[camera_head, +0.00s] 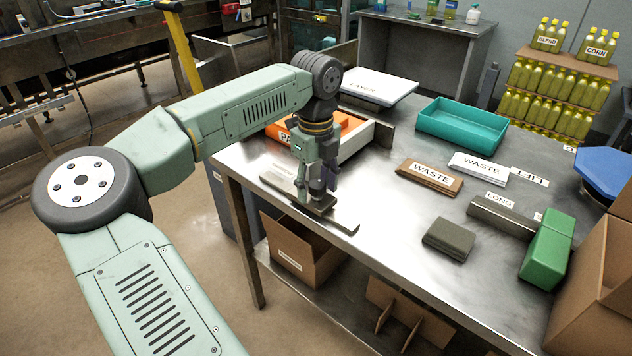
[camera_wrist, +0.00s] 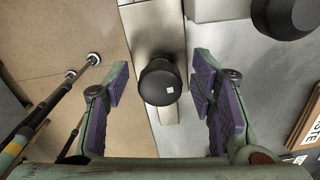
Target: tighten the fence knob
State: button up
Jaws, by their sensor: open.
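A round black knob (camera_wrist: 160,84) with a small white square on its top shows in the wrist view. It sits on a pale metal bar (camera_wrist: 152,30). My gripper (camera_wrist: 158,100) is open, with one purple-padded finger on each side of the knob and a gap on both sides. In the head view my gripper (camera_head: 317,192) points down over a flat metal bar (camera_head: 342,222) at the table's near left edge. The knob is hidden there by my gripper. A second, larger black knob (camera_wrist: 284,14) is at the upper right of the wrist view.
A cardboard box (camera_head: 295,255) is below. The table's middle is fairly clear.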

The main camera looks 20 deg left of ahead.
jog(key=c, duration=1.2)
jog(key=m+b, duration=0.2)
jog(key=m, duration=0.1)
jog(key=shift+w+f+m, duration=0.1)
jog(key=shift+m, duration=0.2)
jog(key=m+b, duration=0.1)
jog(key=m, duration=0.4)
jog(key=shift+d, duration=0.15)
jog(key=m, duration=0.5)
jog(key=shift+w+b, duration=0.1)
jog(key=shift+b, duration=0.2)
jog(key=m, duration=0.4)
jog(key=shift+d+m, duration=0.1)
jog(key=shift+m, duration=0.3)
jog(key=shift+r, duration=0.2)
